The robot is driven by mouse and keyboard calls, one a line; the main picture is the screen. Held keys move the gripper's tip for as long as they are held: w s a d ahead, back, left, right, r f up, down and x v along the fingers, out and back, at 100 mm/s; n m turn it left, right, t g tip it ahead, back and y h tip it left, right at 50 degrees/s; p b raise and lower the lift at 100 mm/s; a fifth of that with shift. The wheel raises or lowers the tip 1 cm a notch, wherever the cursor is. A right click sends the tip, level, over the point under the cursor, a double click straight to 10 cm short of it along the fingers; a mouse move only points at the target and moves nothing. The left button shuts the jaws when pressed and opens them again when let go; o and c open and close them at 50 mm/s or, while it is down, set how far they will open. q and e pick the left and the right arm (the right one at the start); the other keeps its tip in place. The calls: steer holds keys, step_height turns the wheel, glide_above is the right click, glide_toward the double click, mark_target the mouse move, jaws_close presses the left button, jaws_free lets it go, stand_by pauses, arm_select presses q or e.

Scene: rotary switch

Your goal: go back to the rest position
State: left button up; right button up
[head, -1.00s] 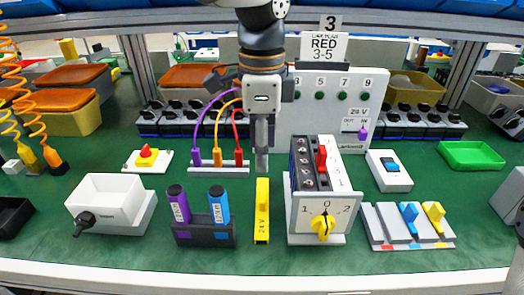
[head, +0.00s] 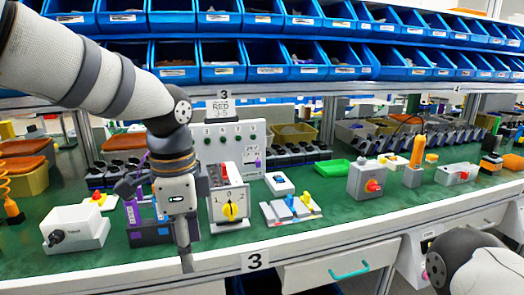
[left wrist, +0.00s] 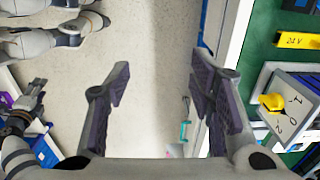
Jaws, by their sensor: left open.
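The rotary switch (head: 237,193), with a yellow knob (head: 231,211) on its white front, stands on the green table in the head view. The knob (left wrist: 272,102) and its 1-0-2 face also show at the right of the left wrist view. My left gripper (head: 186,258) hangs pointing down over the front edge of the table, left of the switch and apart from it. Its two fingers (left wrist: 160,95) are spread and empty, with pale floor between them. Part of my right arm (head: 480,272) shows at the lower right; I cannot make out its jaws.
A white box with a black knob (head: 82,228) stands left of my left gripper. A battery stand (head: 150,237) is partly hidden behind it. Blue bins (head: 222,62) line the back.

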arm_select(q)
steer(key=s+f+n+g+h, duration=0.1)
steer(key=s+f+n, duration=0.35)
steer(key=f, duration=0.75)
steer(key=s+f+n+g+h, duration=0.1)
steer(key=s+f+n, duration=0.1)
steer(key=s+f, duration=0.8)
steer(key=s+a+f+n, duration=0.2)
steer(key=s+a+f, duration=0.1)
steer(key=s, duration=0.4)
steer(key=s+a+f+n+y, duration=0.1)
steer(key=s+a+f+n, duration=0.2)
steer(key=s, duration=0.5)
steer(key=s+a+f+n+y, duration=0.1)
steer(key=s+a+f+n, duration=0.2)
steer(key=s, duration=0.4)
step_height(320, 180, down, 2)
steer(key=shift+s+a+g, duration=0.2)
steer(key=shift+a+g, duration=0.1)
steer(key=shift+a, duration=0.2)
arm_select(e)
steer(key=shift+w+a, duration=0.1)
steer(key=shift+w, duration=0.2)
